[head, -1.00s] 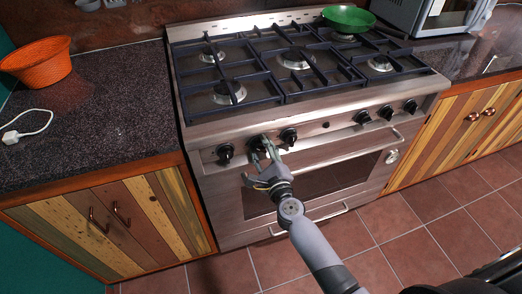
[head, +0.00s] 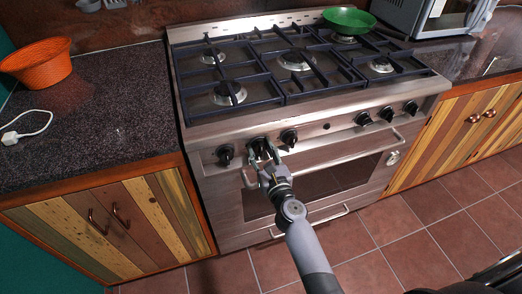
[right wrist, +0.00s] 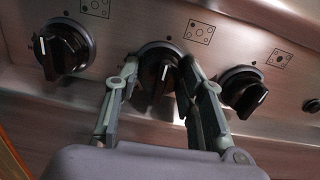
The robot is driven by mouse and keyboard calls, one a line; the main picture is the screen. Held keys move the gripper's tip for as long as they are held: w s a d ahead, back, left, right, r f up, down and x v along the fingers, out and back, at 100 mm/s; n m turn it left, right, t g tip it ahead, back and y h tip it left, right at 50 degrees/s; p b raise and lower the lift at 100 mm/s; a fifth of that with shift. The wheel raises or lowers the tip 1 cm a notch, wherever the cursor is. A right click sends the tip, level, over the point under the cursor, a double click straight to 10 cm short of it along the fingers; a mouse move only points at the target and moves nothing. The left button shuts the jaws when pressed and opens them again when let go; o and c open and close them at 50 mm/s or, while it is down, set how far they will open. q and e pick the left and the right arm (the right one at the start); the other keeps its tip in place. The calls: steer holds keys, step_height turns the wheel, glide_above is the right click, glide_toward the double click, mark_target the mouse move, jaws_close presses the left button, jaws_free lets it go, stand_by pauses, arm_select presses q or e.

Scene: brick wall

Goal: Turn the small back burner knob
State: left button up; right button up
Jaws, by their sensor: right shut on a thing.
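The stove (head: 330,165) has a row of black knobs along its steel front panel. My right gripper (head: 265,155) is at the second knob from the left (head: 260,145). In the right wrist view, my right gripper's fingers (right wrist: 157,88) stand on both sides of this black knob (right wrist: 158,72) and are shut on it. My left gripper is not in view.
Neighbouring knobs sit close on the left (right wrist: 62,48) and right (right wrist: 243,90) in the right wrist view. The oven door handle (head: 335,155) runs below the panel. A green pan (head: 349,18) sits on the back right burner. An orange basket (head: 38,63) stands on the left counter.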

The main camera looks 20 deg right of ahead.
steer(key=shift+f, duration=0.2)
stand_by(0.4)
steer(key=o, duration=1.1)
steer(key=shift+r, duration=0.15)
steer(key=shift+o, duration=0.2)
steer(key=shift+s, duration=0.15)
